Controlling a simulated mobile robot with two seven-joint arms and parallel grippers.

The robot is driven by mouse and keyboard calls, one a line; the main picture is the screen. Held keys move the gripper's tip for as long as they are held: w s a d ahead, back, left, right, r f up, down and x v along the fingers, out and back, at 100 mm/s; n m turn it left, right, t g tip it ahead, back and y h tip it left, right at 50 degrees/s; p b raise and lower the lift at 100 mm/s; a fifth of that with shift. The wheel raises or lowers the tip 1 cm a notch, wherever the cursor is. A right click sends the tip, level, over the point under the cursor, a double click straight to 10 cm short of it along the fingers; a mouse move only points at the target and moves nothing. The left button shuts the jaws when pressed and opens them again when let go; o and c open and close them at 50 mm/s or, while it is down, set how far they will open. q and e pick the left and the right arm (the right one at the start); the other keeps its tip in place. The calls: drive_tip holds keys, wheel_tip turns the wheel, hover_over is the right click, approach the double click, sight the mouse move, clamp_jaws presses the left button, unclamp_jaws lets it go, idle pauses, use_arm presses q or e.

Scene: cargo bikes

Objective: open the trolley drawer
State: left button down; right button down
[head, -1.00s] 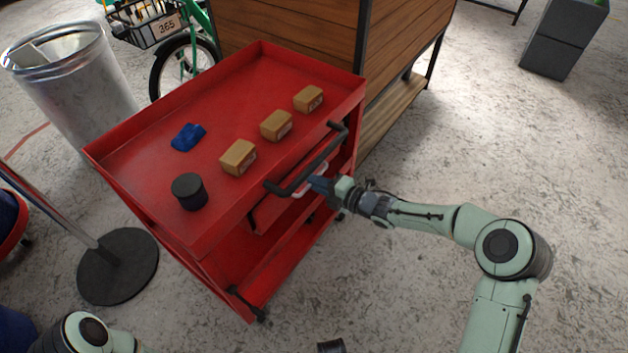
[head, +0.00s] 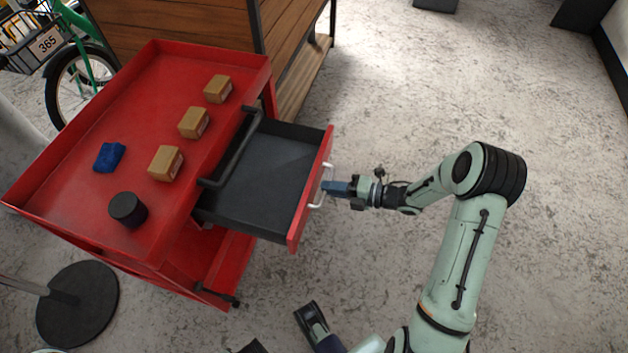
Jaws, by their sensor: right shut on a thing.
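The red trolley (head: 60,150) stands at the left of the head view. Its drawer (head: 262,185) is pulled well out to the right; the dark inside shows and looks empty. The drawer has a red front (head: 310,190) with a white handle (head: 322,186). My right gripper (head: 330,187) is at the handle from the right and is shut on it. My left gripper (head: 308,318) shows at the bottom of the view, apart from the trolley; whether its jaws are open is not clear.
On the trolley's top lie several small brown boxes (head: 194,122), a blue cloth (head: 109,157) and a black round container (head: 128,209). A black push bar (head: 232,150) sits above the drawer. A wooden cabinet (head: 180,35) stands behind.

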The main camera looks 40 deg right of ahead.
use_arm(q)
drive_tip(key=shift+s+r, duration=0.1)
drive_tip(key=shift+s, duration=0.05)
use_arm(e)
drive_tip(key=shift+s+d, duration=0.3)
drive_tip(key=shift+s, duration=0.1)
drive_tip(key=c, duration=1.2)
unclamp_jaws()
